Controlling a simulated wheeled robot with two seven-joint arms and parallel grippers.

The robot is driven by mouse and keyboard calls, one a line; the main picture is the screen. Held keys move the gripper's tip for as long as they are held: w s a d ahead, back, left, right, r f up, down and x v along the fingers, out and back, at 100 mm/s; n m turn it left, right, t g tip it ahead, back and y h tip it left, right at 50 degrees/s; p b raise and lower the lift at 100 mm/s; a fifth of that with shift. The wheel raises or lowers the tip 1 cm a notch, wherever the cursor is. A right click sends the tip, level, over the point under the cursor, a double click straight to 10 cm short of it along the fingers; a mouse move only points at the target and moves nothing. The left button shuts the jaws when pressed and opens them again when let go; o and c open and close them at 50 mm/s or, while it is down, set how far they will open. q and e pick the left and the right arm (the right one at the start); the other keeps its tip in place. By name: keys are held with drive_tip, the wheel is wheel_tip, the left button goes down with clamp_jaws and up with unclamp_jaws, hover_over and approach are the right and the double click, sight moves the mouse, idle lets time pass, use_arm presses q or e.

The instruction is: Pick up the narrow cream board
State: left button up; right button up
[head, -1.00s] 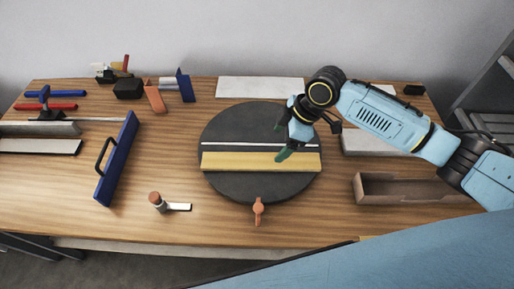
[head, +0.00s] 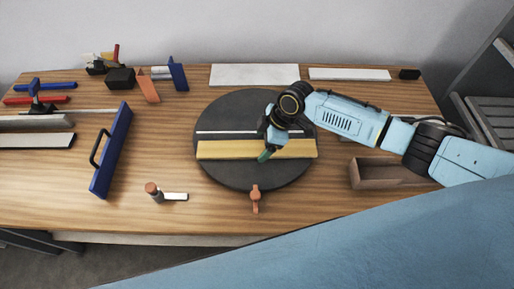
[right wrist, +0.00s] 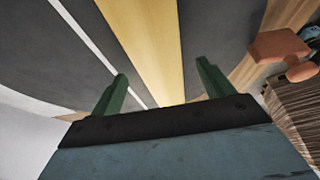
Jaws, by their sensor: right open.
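A narrow, yellow-cream board (head: 225,150) lies flat across a round dark disc (head: 232,108) on the wooden bench. A thin white strip lies behind it on the disc. My right gripper (head: 265,154) is over the board, near its middle. In the right wrist view the same board (right wrist: 150,40) runs between the two green fingertips of the gripper (right wrist: 162,70). The fingers are apart, with a gap on each side of the board. Whether they reach down beside it, I cannot tell. My left gripper is not in view.
An orange handle (head: 255,198) sticks out at the disc's front. A brown open box (head: 365,176) stands to the right, a blue float (head: 112,150) to the left. White boards (head: 254,75) (head: 349,74) lie along the back.

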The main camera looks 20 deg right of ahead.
drive_tip(key=shift+x, duration=0.95)
drive_tip(key=shift+r, duration=0.1)
drive_tip(key=shift+c, duration=0.3)
drive_tip(key=c, duration=1.1)
